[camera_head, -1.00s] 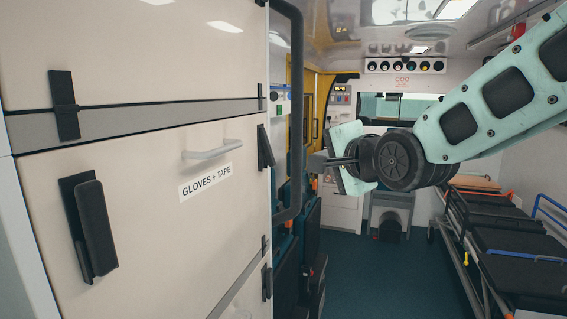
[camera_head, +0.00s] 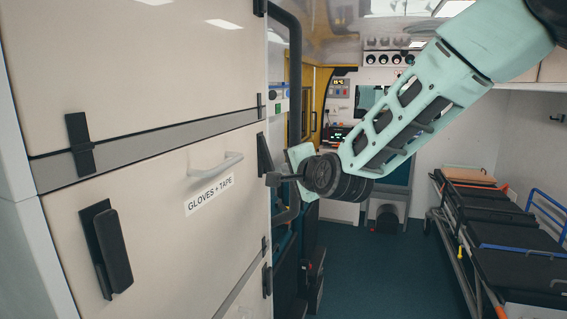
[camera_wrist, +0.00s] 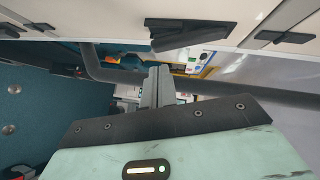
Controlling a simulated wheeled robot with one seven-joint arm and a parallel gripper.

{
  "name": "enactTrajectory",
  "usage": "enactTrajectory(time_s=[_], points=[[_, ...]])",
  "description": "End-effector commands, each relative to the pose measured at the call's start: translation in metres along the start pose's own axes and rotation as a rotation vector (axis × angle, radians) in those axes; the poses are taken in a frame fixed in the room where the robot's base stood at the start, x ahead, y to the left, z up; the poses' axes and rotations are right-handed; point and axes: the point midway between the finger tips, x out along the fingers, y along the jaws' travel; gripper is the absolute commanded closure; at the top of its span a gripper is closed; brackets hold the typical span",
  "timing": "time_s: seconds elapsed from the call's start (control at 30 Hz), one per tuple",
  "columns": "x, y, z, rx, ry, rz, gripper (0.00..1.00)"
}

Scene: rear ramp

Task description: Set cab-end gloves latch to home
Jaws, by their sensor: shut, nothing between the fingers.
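The locker door labelled GLOVES + TAPE (camera_head: 150,225) is cream and looks closed. Its cab-end latch (camera_head: 264,153) is a dark lever on the door's far right edge. In the wrist view this latch (camera_wrist: 190,38) shows its lever tilted out from its base plate. My gripper (camera_head: 273,179) is shut and empty, just right of and slightly below that latch in the head view. In the wrist view my gripper (camera_wrist: 157,85) points toward the locker face with a visible gap to the latch. The door's near latch (camera_head: 107,250) also has its lever standing out.
A pale grab handle (camera_head: 216,164) sticks out of the door above the label. A dark vertical rail (camera_head: 296,100) stands beyond the locker edge. Other latches (camera_head: 80,143) sit on neighbouring panels. A stretcher (camera_head: 500,225) stands at right; the floor (camera_head: 375,265) between is clear.

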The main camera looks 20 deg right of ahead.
Motion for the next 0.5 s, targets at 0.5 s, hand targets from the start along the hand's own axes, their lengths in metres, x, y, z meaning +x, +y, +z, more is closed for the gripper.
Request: enactTrajectory(time_s=[0.5], points=[[0.0123, 0.0001, 0.0122, 0.0, 0.0, -0.001, 1.0]])
